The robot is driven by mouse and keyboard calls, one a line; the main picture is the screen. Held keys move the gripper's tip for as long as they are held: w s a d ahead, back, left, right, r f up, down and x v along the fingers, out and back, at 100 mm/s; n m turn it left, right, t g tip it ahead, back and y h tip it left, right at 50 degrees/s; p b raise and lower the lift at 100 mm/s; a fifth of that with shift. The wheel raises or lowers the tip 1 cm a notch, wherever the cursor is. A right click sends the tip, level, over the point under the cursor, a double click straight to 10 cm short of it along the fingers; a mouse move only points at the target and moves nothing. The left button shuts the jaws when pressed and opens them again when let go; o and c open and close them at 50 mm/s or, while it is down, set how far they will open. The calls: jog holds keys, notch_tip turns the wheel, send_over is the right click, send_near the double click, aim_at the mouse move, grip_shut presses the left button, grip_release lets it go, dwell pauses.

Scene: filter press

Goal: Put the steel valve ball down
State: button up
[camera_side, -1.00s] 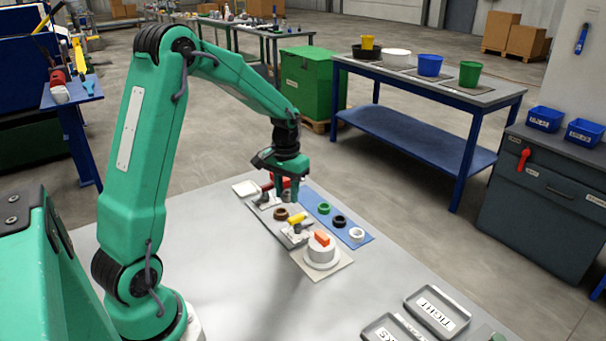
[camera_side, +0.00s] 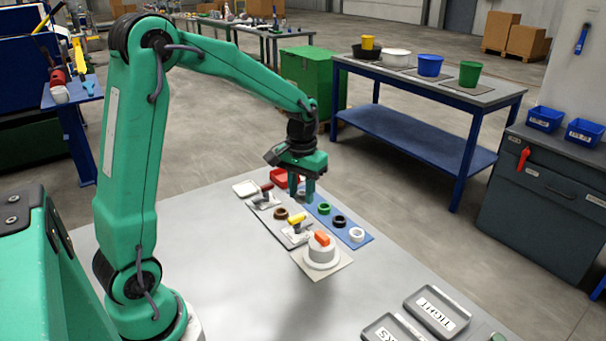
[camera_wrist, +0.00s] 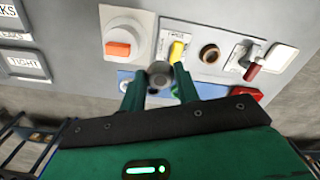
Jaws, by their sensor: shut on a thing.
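My gripper (camera_side: 302,198) is over the far part of the blue mat (camera_side: 345,222) in the side view. In the wrist view, my gripper (camera_wrist: 160,88) is shut on the steel valve ball (camera_wrist: 160,75), a grey ball between the fingertips. The ball shows only as a small grey spot in the side view (camera_side: 301,193). Its height over the mat is hard to tell. A green ring (camera_side: 324,209), a black ring (camera_side: 339,221) and a white ring (camera_side: 357,234) lie on the mat, nearer than my gripper. My fingers hide part of the mat.
A valve with a red handle (camera_side: 267,187), a brown ring (camera_side: 281,213) and a valve with a yellow handle (camera_side: 297,219) lie left of the mat. A white round block with an orange top piece (camera_side: 322,253) stands nearer. A red tray (camera_side: 280,177) lies behind my gripper.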

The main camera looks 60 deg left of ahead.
jog(key=d+r+m, duration=0.4)
jog(key=d+r, duration=0.1)
jog(key=d, duration=0.4)
jog(key=shift+w+d+r+m, duration=0.2)
jog(key=shift+w+m, duration=0.1)
jog(key=shift+w, duration=0.1)
jog(key=shift+d+f, duration=0.1)
jog(key=s+d+f+n, duration=0.25)
jog(key=s+d, duration=0.75)
jog(key=d, duration=0.6)
jog(key=s+d+f+n, duration=0.1)
jog(key=s+d+f, duration=0.1)
jog(key=s, duration=0.6)
jog(key=s+d+f+n, duration=0.1)
jog(key=s+d+f, duration=0.2)
jog(key=s, duration=0.5)
jog(key=shift+s+d, duration=0.2)
jog(key=shift+d, duration=0.45)
